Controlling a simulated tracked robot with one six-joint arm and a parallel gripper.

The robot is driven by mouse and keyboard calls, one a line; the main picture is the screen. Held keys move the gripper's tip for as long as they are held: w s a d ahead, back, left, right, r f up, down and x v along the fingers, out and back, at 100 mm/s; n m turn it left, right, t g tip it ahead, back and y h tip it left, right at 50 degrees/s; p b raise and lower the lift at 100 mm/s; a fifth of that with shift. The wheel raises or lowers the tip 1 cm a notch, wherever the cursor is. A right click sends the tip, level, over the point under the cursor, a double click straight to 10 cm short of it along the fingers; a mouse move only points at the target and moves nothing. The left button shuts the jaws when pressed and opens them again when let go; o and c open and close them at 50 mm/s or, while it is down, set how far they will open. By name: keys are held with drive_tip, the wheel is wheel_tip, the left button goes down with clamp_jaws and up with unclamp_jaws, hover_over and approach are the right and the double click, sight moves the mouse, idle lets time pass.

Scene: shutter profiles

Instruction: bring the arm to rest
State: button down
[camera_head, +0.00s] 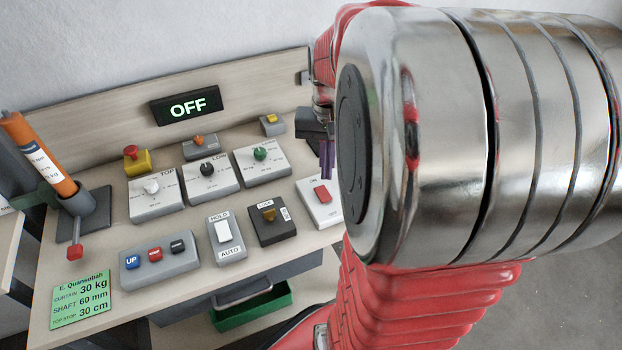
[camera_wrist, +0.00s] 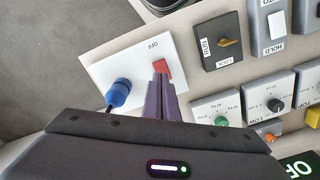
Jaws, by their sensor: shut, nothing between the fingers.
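My gripper (camera_head: 326,168) shows in the head view above the right end of the console, partly hidden by my large metal arm joint. Its purple fingers are together with nothing between them, also in the wrist view (camera_wrist: 160,82). A red rocker switch (camera_head: 322,193) on a white plate lies just below the fingertips in the head view. In the wrist view the fingertips overlap the edge of the red switch (camera_wrist: 164,67); I cannot tell whether they touch it. My arm fills the right half of the head view.
The sloped console carries several knobs and buttons, including a green knob (camera_head: 260,153) and a black box with a yellow switch (camera_head: 268,213). A display (camera_head: 187,107) reads OFF. A blue plug (camera_wrist: 118,92) stands beside the red switch. An orange cylinder (camera_head: 38,155) stands at the left.

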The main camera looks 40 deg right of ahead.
idle(0.3)
drive_tip(key=shift+f, duration=0.3)
drive_tip(key=s+a+r+n+t, duration=0.2)
drive_tip(key=a+r+n, duration=0.1)
drive_tip(key=a, duration=0.8)
drive_tip(key=s+a+r+n+t, duration=0.2)
drive_tip(key=a+n, duration=0.4)
drive_tip(key=a, duration=0.6)
wheel_tip(320, 180, up, 2)
drive_tip(key=shift+r+t, duration=0.1)
drive_tip(key=shift+t, duration=0.7)
drive_tip(key=c, duration=2.5)
unclamp_jaws()
drive_tip(key=shift+c, duration=0.2)
